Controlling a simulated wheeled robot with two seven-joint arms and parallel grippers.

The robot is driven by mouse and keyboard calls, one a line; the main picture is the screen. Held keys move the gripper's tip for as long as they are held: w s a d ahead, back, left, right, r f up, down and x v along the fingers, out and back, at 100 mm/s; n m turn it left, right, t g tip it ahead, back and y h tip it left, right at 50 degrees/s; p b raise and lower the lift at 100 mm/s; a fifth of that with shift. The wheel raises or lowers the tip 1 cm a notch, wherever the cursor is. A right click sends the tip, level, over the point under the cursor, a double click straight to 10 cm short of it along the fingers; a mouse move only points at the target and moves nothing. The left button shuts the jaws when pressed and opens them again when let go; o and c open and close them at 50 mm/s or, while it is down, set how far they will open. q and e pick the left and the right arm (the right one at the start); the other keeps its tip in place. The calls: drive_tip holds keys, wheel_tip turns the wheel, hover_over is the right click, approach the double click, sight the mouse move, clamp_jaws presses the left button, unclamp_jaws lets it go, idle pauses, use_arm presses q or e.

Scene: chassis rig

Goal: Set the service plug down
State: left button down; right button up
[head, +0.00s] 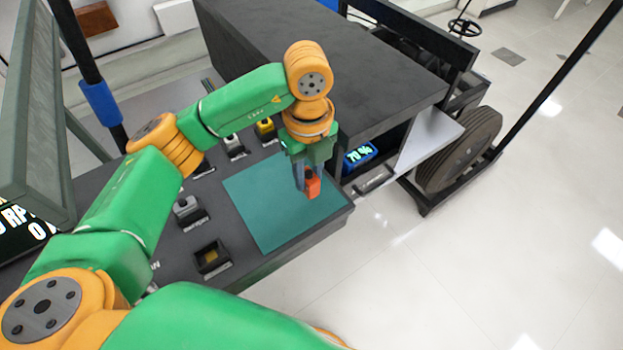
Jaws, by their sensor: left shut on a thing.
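The service plug (313,187) is a small orange-red block with a dark part near its top. My left gripper (307,178) points down and is shut on the plug. Both are over the right part of a teal mat (262,207) on the dark bench. I cannot tell whether the plug touches the mat or is held just above it. My right gripper is not in view.
Several small dark holders stand left of the mat, one an open square socket (211,258). A large dark block (330,60) rises behind the mat. A display reading 70 % (360,154) and a wheel (458,150) are to the right. The mat's front is clear.

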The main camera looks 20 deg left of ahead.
sight(312, 184)
use_arm(q)
drive_tip(key=f, duration=0.2)
drive_tip(key=w+f+p, duration=0.1)
drive_tip(key=f, duration=0.1)
drive_tip(key=shift+w+f, duration=0.1)
drive_tip(key=shift+f, duration=0.25)
drive_tip(key=shift+d+f, duration=0.1)
drive_tip(key=shift+f, duration=0.15)
drive_tip(key=c, duration=0.6)
unclamp_jaws()
drive_tip(key=shift+r, duration=0.2)
